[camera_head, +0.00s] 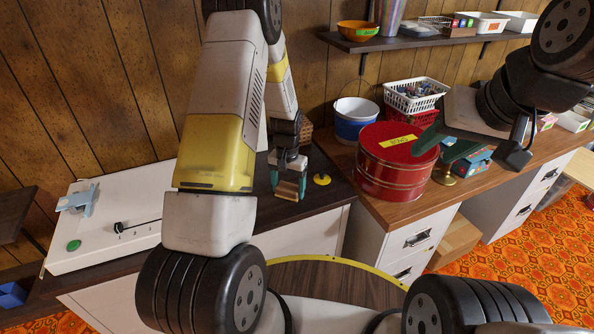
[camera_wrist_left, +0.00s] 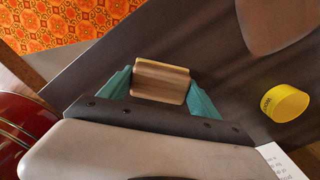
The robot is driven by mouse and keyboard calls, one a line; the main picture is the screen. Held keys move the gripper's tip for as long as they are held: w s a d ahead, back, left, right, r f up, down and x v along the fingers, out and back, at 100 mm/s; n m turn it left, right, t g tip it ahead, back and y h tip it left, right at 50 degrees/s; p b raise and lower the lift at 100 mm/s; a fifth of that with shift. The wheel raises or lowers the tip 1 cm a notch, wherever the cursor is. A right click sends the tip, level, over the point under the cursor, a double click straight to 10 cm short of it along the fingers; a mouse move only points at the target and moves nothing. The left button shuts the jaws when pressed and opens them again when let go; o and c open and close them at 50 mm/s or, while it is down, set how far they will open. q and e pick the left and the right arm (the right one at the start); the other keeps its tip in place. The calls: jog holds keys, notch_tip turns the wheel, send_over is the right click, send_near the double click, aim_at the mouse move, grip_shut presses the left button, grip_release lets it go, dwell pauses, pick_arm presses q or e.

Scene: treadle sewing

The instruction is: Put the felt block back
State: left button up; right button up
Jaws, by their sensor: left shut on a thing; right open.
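My left gripper (camera_head: 288,190) is over the dark tabletop. Its teal fingers are shut on a small wood-coloured block (camera_head: 290,187), which I take to be the felt block. In the left wrist view the block (camera_wrist_left: 161,82) sits crosswise between the fingertips, striped light and dark brown. I cannot tell whether it touches the tabletop. My right gripper (camera_head: 448,143) is open, with its green fingers by the red round tin; nothing shows between them.
A yellow round piece (camera_head: 321,180) lies just right of the block. The red tin (camera_head: 394,172) stands on the wooden desk (camera_head: 395,208), with a blue-and-white bucket (camera_head: 354,120) and baskets (camera_head: 415,95) behind. A white sewing machine panel (camera_head: 115,215) lies left. Dark tabletop (camera_head: 325,203) near the block is clear.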

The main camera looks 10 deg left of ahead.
pick_arm(q)
jog(key=o, duration=1.3)
notch_tip(320, 180, up, 12)
notch_tip(320, 180, up, 11)
jog(key=t, duration=0.2)
send_over(288, 187)
jog(key=s, duration=0.4)
jog(key=s+r+t, duration=0.1)
jog(key=s+r, duration=0.3)
jog(key=s, duration=0.2)
jog(key=s+d+r+n+t+h, duration=0.1)
jog(key=s+r, duration=0.3)
jog(key=s, duration=0.3)
jog(key=s+d+r+t+h, duration=0.1)
jog(key=s+r+t, duration=0.1)
jog(key=s+r, duration=0.3)
jog(key=shift+s+d+n, duration=0.15)
jog(key=shift+s+n, duration=0.15)
jog(key=shift+s, duration=0.75)
